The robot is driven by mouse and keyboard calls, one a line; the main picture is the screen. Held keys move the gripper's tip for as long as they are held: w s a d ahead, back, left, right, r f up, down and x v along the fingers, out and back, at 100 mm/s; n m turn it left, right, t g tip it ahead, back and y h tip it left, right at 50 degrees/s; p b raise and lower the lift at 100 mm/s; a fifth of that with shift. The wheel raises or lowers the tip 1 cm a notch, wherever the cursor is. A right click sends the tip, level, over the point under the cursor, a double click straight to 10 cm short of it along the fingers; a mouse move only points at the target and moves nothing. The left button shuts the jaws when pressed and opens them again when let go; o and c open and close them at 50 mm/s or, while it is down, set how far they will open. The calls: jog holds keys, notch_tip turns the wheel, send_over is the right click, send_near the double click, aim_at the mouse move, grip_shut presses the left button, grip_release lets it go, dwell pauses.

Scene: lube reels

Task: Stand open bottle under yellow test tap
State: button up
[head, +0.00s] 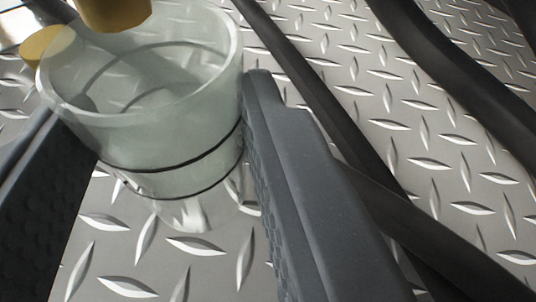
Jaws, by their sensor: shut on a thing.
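A clear, open-topped bottle (170,135) with two thin dark rings stands between the fingers of my gripper (172,160). My gripper is shut on it, one finger on each side. The bottle's open mouth faces up toward the camera, and I see no liquid in it. A yellow tap part (113,12) is at the top edge, over the far side of the bottle's mouth in the picture. Most of the tap is cut off by the frame. Whether the bottle's base touches the floor is hard to tell.
A second yellow round part (45,45) shows left of the bottle's rim, partly behind it. Black hoses (440,65) run across the diamond-plate metal floor (340,60) on the right, one passing close behind my right finger. Bare plate shows below the bottle.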

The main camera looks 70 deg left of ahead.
aim_at(189, 205)
notch_tip(189, 205, down, 3)
jog(key=shift+r, duration=0.1)
jog(key=shift+d+f, duration=0.1)
jog(key=shift+f, duration=0.3)
jog(key=shift+f, duration=0.1)
jog(key=o, duration=1)
jog(key=shift+d+r, duration=0.25)
jog(key=p+v, duration=0.3)
jog(key=v, duration=0.8)
jog(key=shift+d+r, duration=0.1)
jog(key=shift+d, duration=0.1)
